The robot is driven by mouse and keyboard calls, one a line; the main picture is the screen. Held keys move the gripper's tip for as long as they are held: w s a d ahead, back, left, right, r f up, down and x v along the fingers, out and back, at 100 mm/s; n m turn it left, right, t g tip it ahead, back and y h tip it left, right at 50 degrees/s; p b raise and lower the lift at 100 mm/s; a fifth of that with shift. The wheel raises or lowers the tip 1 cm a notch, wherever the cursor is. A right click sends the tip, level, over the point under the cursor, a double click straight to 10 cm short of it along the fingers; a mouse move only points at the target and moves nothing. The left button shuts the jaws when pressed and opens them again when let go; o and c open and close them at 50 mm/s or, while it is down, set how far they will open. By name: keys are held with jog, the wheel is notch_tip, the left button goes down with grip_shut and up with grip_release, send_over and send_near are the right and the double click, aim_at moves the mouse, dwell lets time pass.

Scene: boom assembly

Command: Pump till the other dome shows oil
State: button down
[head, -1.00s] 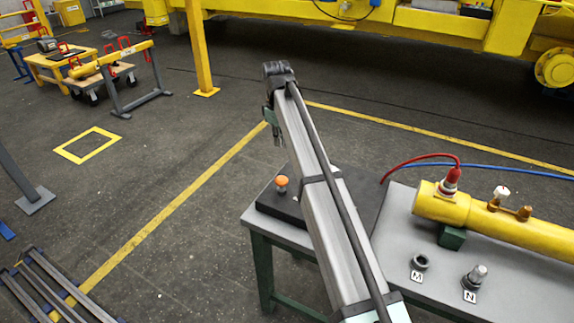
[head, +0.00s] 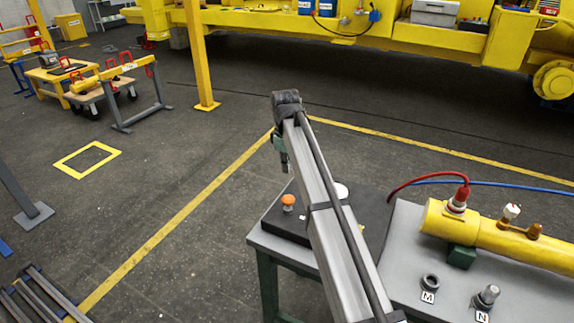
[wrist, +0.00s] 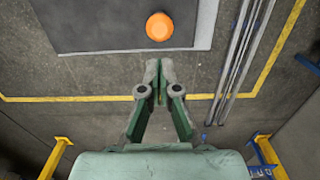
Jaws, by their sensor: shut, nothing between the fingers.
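An orange mushroom-shaped knob (head: 288,201) stands on a black plate (head: 271,222) at the near bench's left end; it also shows in the wrist view (wrist: 159,26). My gripper (head: 285,168) hangs at the end of my arm beyond the knob. In the wrist view my gripper (wrist: 159,68) is shut and empty, apart from the knob. A yellow cylinder (head: 500,240) lies on the bench at right. It carries a whitish dome (head: 511,212) and an amber-brown dome (head: 534,231); I cannot make out oil inside either. My arm partly hides the plate.
A red-capped fitting with red (head: 430,180) and blue hoses tops the cylinder's left end. Pieces marked M (head: 430,284) and N (head: 486,297) stand on the bench front. A round white object (head: 341,190) shows behind my arm. Open floor lies left of the bench.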

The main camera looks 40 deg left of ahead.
aim_at(288, 198)
notch_tip(288, 198, down, 11)
jog(key=p, duration=0.3)
jog(key=shift+d, duration=0.1)
jog(key=shift+f, duration=0.1)
jog(key=shift+f, duration=0.1)
notch_tip(288, 198, down, 3)
jog(key=shift+r+b, duration=0.1)
jog(key=shift+b, duration=0.4)
jog(key=shift+r, duration=0.1)
jog(key=shift+r+p, duration=0.4)
jog(key=shift+r, duration=0.15)
notch_tip(288, 198, up, 13)
jog(key=b, duration=0.2)
jog(key=shift+s, duration=0.1)
dwell(1.3)
